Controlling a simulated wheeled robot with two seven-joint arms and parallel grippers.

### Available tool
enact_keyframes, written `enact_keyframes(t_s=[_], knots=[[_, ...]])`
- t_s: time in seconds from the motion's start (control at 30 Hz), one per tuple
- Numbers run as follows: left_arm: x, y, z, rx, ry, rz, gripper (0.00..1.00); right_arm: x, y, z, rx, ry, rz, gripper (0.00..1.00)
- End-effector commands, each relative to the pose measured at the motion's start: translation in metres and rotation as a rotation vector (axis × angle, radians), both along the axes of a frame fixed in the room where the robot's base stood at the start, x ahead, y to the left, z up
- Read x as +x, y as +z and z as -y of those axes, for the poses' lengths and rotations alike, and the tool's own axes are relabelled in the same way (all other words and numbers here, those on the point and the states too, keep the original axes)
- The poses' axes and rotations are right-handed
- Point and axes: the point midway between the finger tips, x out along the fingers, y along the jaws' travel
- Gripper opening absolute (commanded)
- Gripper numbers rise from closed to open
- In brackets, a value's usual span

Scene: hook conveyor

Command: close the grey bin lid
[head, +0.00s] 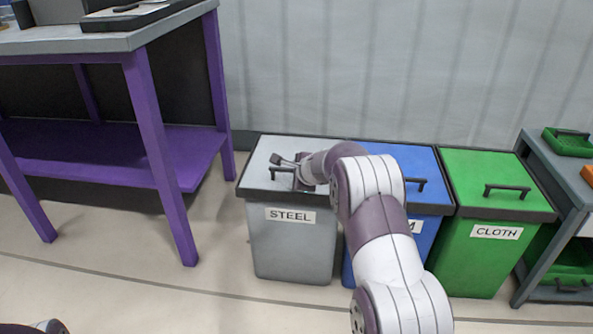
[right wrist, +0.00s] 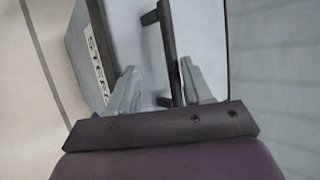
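The grey bin (head: 290,245), labelled STEEL, stands at the left end of a row of bins in the head view. Its grey lid (head: 262,160) lies flat on top, looking down like the other lids. A dark bar handle (head: 281,169) sits on the lid; my right arm hides part of it. My right gripper (head: 288,163) is at the handle. In the right wrist view its two fingers (right wrist: 157,85) are apart, with the handle (right wrist: 168,50) running between them, nearer the right finger. I cannot tell if they touch it. My left gripper is not clearly visible.
A blue bin (head: 420,240) and a green CLOTH bin (head: 475,250) stand to the right, lids down. A purple-legged table (head: 160,150) is at the left. A grey shelf (head: 545,235) with green trays is at the far right. A wall is close behind the bins.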

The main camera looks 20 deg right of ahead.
Motion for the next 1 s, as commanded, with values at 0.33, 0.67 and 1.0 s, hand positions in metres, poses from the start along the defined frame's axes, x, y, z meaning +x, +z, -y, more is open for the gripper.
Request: enact_keyframes(t_s=[0.33, 0.67, 1.0], knots=[[0.0, 0.002, 0.0, 0.0, 0.0, 0.0, 0.47, -0.023, 0.003, 0.0, 0.003, -0.001, -0.022, 0.38], [0.0, 0.022, 0.0, 0.0, 0.0, 0.0, 0.47, -0.083, 0.069, -0.003, -0.001, -0.001, -0.001, 0.38], [0.0, 0.026, 0.0, 0.0, 0.0, 0.0, 0.47, -0.102, 0.085, -0.004, -0.003, 0.001, 0.005, 0.38]])
